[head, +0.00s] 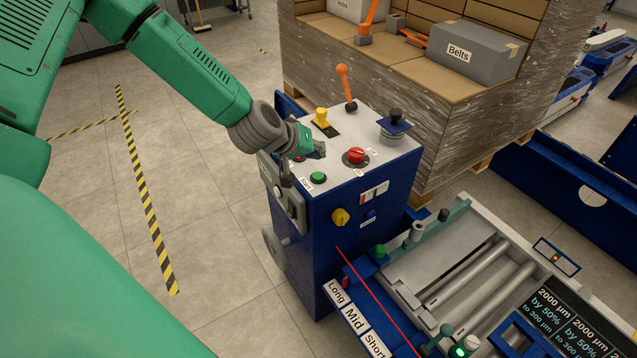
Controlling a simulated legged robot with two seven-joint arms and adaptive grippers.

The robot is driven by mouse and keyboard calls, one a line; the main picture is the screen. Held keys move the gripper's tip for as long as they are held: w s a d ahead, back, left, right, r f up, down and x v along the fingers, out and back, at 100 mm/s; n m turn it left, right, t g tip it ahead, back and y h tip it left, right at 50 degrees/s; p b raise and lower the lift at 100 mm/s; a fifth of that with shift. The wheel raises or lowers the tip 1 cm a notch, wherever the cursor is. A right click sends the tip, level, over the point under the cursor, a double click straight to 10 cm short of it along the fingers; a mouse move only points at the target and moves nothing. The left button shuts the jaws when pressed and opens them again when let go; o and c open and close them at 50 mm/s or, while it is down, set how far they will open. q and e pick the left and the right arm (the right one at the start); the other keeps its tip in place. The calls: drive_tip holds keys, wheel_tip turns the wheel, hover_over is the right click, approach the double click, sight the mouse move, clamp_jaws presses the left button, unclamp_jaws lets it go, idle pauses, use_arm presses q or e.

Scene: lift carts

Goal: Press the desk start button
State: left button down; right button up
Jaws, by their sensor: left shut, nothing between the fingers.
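The control desk (345,200) is a blue box with a light grey sloped top. A green button (318,178) sits near the left front edge of the top, with a small label beside it that looks like "Start". A red knob (356,156) is to its right. My left gripper (318,150) reaches in from the left and hovers over the left part of the desk top, just behind and above the green button. It is shut and empty. I cannot tell the exact gap to the desk top. My right gripper is not in view.
A wrapped pallet load (440,120) is behind. A roller conveyor (465,275) lies at right. The floor at left is clear.

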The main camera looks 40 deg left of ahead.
sight(318, 176)
use_arm(q)
drive_tip(key=shift+f+b, duration=1.2)
drive_tip(key=shift+f, duration=0.75)
drive_tip(key=shift+f, duration=0.35)
drive_tip(key=shift+f+b, duration=0.35)
drive_tip(key=shift+b, duration=0.15)
drive_tip(key=shift+r, duration=0.1)
idle(0.4)
drive_tip(key=shift+r+p, duration=0.7)
drive_tip(key=shift+r, duration=0.1)
wheel_tip(318, 176, up, 5)
drive_tip(key=p, duration=0.4)
drive_tip(key=shift+p, duration=0.3)
